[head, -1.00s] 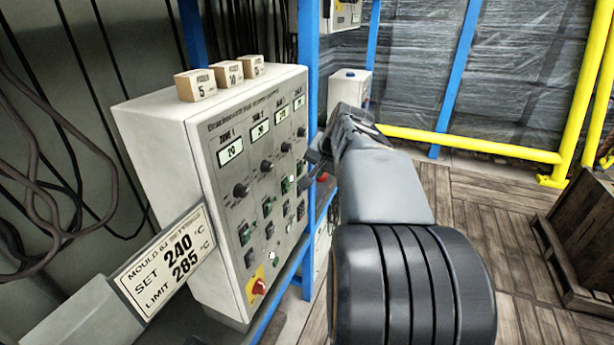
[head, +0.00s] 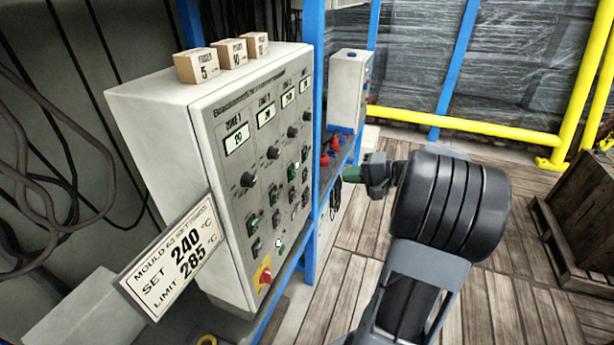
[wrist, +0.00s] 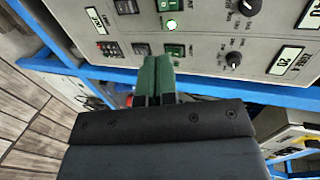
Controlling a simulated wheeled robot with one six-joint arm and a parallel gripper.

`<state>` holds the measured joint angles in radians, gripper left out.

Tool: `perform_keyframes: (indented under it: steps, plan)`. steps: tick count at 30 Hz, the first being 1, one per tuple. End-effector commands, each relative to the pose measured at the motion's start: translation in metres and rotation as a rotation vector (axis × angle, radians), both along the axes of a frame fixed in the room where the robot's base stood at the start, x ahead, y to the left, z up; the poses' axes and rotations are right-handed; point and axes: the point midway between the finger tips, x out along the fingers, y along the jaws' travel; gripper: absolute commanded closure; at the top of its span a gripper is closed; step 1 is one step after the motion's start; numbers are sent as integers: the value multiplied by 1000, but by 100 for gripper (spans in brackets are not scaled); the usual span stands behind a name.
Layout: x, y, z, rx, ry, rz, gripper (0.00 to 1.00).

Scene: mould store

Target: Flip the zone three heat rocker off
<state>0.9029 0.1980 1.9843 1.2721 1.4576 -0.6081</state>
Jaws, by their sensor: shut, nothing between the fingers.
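The pale grey control cabinet (head: 155,110) stands at left in the head view, its face holding columns of displays, knobs and rockers. The third column, zone three by order, has a display (head: 287,99), a knob (head: 292,131) and a green rocker (head: 292,172). Its label and tilt are too small to tell. My gripper (head: 350,173) is shut and empty, its green fingertips apart from the panel, to its right. In the wrist view my gripper (wrist: 158,68) covers part of the panel, with a green rocker (wrist: 173,51) beside the fingertips.
A blue frame post (head: 318,130) and rail stand along the cabinet's right side. A white box (head: 348,90) and red items (head: 335,143) are behind. Wooden blocks (head: 228,51) sit on the cabinet. A set-and-limit sign (head: 175,258) is at front left.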

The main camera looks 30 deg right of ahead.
Motion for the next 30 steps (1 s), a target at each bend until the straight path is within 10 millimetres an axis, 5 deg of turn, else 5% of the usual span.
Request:
perform_keyframes:
  steps: [14,30]
  plan:
    - [9,8,-4,-1,5,-2,100]
    - [76,70,-32,-1,5,-1,100]
